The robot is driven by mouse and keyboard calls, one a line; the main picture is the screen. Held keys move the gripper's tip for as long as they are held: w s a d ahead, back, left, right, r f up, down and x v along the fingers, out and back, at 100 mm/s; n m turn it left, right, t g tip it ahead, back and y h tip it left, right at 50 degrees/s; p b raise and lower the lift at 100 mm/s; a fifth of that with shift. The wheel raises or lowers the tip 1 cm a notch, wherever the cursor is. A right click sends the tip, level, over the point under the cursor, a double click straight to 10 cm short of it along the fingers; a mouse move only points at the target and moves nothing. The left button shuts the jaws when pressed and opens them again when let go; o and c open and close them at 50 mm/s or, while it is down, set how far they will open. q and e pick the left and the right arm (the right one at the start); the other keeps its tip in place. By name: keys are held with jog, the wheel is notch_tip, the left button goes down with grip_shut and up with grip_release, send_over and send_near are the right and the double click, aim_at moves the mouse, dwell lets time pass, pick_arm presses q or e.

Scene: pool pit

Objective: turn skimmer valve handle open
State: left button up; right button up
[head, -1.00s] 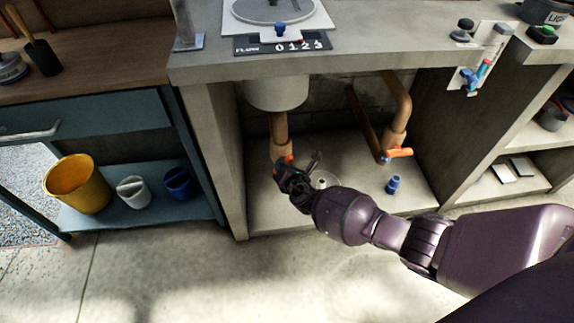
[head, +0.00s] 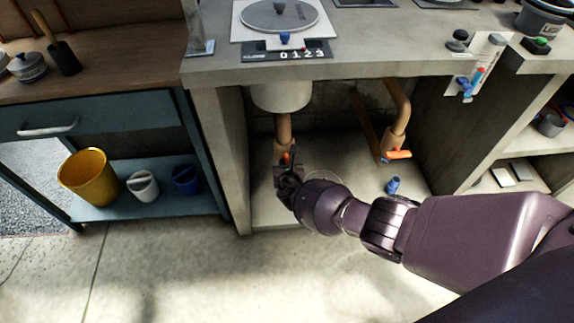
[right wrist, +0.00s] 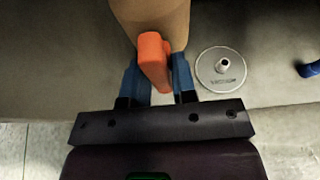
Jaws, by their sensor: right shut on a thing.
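The skimmer valve handle is an orange lever (right wrist: 153,60) on a tan vertical pipe (head: 283,128) below a round grey basin in the left part of the pit. My right gripper (right wrist: 158,80) is at this handle, its two blue fingers on either side of the lever and shut on it. In the head view the right gripper (head: 286,170) covers most of the handle, and only a bit of orange shows above it. A second orange handle (head: 398,155) sits on another pipe to the right, apart from the gripper. My left gripper is not in view.
A round white disc (right wrist: 221,69) lies on the pit floor right of the pipe. A small blue object (head: 393,185) stands further right. Concrete side walls (head: 222,150) bound the pit. Yellow (head: 88,177), white and blue buckets stand on the left shelf.

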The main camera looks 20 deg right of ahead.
dwell(0.4)
jog(key=o, duration=0.9)
pick_arm(q)
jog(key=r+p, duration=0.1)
jog(key=p, duration=0.1)
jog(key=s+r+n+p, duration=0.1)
jog(key=p, duration=0.2)
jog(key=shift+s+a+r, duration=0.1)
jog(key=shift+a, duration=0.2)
pick_arm(e)
jog(key=v, duration=1)
jog(key=shift+s+a, duration=0.15)
jog(key=shift+s, duration=0.25)
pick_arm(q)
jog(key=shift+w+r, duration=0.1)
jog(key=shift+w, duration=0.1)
pick_arm(e)
jog(key=shift+r, duration=0.1)
